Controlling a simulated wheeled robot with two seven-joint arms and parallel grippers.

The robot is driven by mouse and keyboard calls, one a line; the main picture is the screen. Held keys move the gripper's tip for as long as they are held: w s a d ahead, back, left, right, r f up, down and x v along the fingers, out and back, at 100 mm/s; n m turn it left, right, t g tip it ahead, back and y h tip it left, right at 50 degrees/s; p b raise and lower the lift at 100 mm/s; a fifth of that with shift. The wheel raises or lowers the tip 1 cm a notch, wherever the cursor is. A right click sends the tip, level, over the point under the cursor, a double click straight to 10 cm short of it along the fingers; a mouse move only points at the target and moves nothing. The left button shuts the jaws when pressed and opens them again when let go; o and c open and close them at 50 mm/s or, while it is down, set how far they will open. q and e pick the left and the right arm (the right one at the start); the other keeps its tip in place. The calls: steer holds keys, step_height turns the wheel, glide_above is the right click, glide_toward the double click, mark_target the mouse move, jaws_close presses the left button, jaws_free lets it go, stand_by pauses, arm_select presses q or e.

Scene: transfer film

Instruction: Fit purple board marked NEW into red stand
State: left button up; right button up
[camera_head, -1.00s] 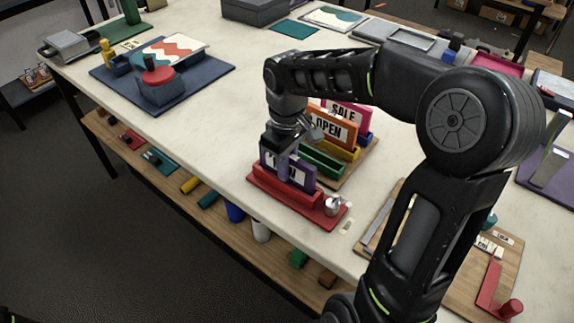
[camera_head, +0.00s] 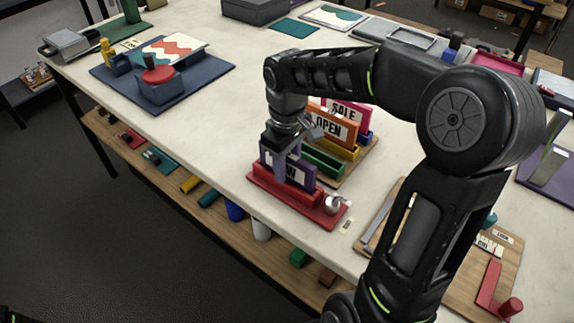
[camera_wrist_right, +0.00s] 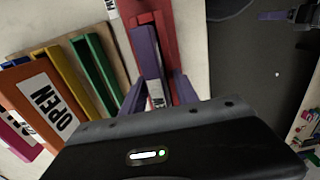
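The purple board (camera_head: 303,172) with its white NEW label stands upright in the red stand (camera_head: 316,208) near the table's front edge. Its lower edge is within the stand's raised red holder. My right gripper (camera_head: 281,150) is above and around the board, with one finger in front of the label's middle. In the right wrist view, the purple board (camera_wrist_right: 148,52) lies between the spread fingers of my right gripper (camera_wrist_right: 158,93), with gaps visible at both sides. The red stand (camera_wrist_right: 165,22) shows around the board.
An orange OPEN board (camera_head: 332,126), a SALE board (camera_head: 346,110) and a green holder (camera_head: 322,160) stand close behind the red stand.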

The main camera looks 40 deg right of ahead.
step_height(320, 180, up, 9)
steer(key=shift+r, duration=0.1)
steer(key=shift+r+p, duration=0.6)
steer(key=shift+r, duration=0.35)
steer(key=shift+r+p, duration=0.4)
steer(key=shift+r, duration=0.15)
steer(key=shift+f, duration=0.1)
